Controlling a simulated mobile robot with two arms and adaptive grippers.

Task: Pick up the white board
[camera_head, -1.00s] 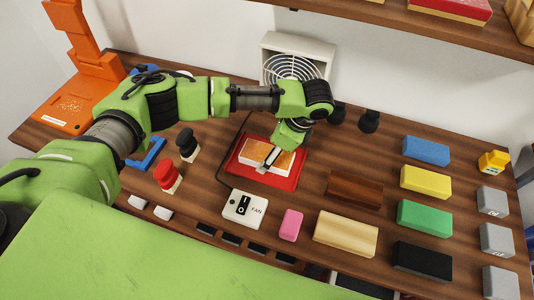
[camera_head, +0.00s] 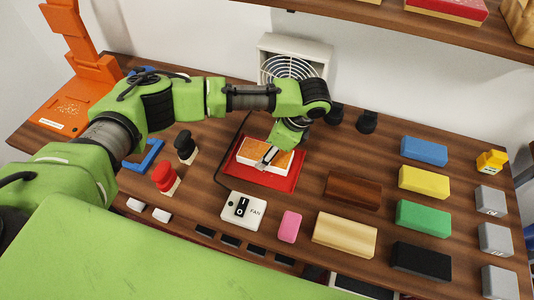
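A board with white edges and an orange patch on its top (camera_head: 251,150) lies on a red tray (camera_head: 283,181) near the middle of the counter. It is the only board-like white thing I can make out. My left gripper (camera_head: 268,157) reaches down from above, its fingertips at the board's right part and hiding some of it. I cannot tell whether the fingers are open or shut, or whether they touch the board. My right gripper is not in view.
A fan (camera_head: 293,62) stands behind the tray. A white FAN switch box (camera_head: 243,210) and pink block (camera_head: 289,226) are in front. Red (camera_head: 165,178) and black (camera_head: 185,147) stamps stand left. Coloured blocks fill the right side. A shelf (camera_head: 400,25) overhangs the back.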

